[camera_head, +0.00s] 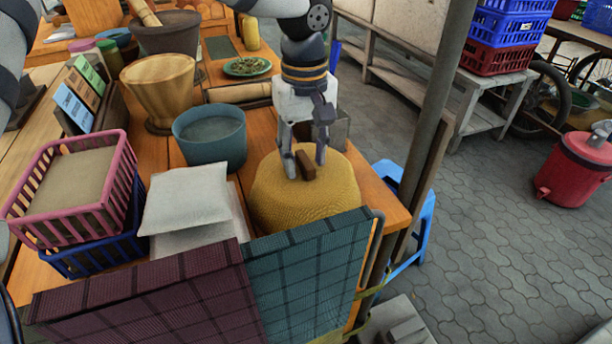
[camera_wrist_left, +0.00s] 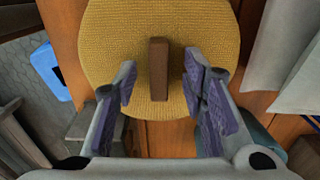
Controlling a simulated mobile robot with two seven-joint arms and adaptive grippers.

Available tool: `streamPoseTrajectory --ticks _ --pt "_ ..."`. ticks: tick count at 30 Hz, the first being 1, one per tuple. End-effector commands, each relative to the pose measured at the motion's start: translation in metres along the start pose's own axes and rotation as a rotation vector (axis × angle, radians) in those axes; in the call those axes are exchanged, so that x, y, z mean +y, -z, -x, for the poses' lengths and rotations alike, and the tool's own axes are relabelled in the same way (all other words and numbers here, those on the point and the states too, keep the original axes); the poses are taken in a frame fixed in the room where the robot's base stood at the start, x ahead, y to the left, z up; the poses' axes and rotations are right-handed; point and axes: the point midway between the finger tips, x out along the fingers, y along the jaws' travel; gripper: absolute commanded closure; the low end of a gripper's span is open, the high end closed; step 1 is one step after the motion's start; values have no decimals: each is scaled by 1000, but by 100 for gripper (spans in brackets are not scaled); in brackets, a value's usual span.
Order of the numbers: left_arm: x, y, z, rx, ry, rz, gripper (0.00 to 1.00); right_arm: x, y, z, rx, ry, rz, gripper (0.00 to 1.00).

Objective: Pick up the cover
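The cover (camera_head: 306,195) is a yellow woven dome with a brown block handle (camera_head: 306,165) on top. It sits on the wooden table near the right front edge. In the left wrist view the cover (camera_wrist_left: 115,40) fills the top middle, and its handle (camera_wrist_left: 158,68) stands between the fingers. My left gripper (camera_head: 306,170) is above the cover, pointing down, with its fingers on either side of the handle. In the left wrist view the gripper (camera_wrist_left: 160,88) is open, with gaps on both sides of the handle. My right gripper is not in view.
Left of the cover are a blue-grey pot (camera_head: 211,140), white sacks (camera_head: 186,198) and a pink crate (camera_head: 75,185). Dark plaid cloths (camera_head: 312,270) hang at the table's front. A metal pole (camera_head: 436,100) stands close on the right. A blue stool (camera_head: 418,225) is beside the table.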

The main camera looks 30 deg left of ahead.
Motion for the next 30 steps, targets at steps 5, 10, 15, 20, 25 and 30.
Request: streamPoseTrajectory --ticks 5,10,15,20,25,30 --pt "1 0 -3 2 -3 0 62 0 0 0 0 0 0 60" --pt "0 0 -3 2 -3 0 82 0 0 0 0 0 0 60" --pt "0 0 -3 2 -3 0 100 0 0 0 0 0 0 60" --pt "0 0 -3 2 -3 0 100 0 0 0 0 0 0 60" --pt "1 0 1 3 -4 0 100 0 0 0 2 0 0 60" --pt "1 1 26 9 -8 1 100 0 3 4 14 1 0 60"
